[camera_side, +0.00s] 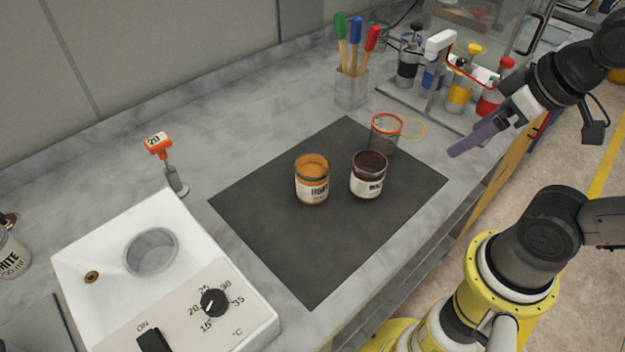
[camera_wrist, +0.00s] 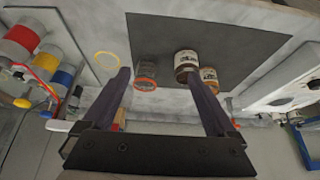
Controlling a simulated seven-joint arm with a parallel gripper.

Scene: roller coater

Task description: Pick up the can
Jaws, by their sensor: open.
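Two small open cans stand upright on the dark mat (camera_side: 300,255). One is an orange-filled can (camera_side: 312,190) with a white label; the other, to its right, is a dark-brown-filled can (camera_side: 367,186) with a white label. In the wrist view the brown can (camera_wrist: 186,62) and the orange can (camera_wrist: 208,78) show beside the right finger, partly covering each other. My gripper (camera_side: 452,153) is open and empty, raised to the right of the mat, apart from both cans. In the wrist view its two purple fingers (camera_wrist: 158,88) are spread wide.
A clear cup with an orange rim (camera_side: 386,133) stands at the mat's far right corner. Behind are a holder with colored-handled brushes (camera_side: 351,88) and a rack of colored bottles (camera_side: 457,92). A white heated bath (camera_side: 150,250) stands at the left front. The mat's front half is clear.

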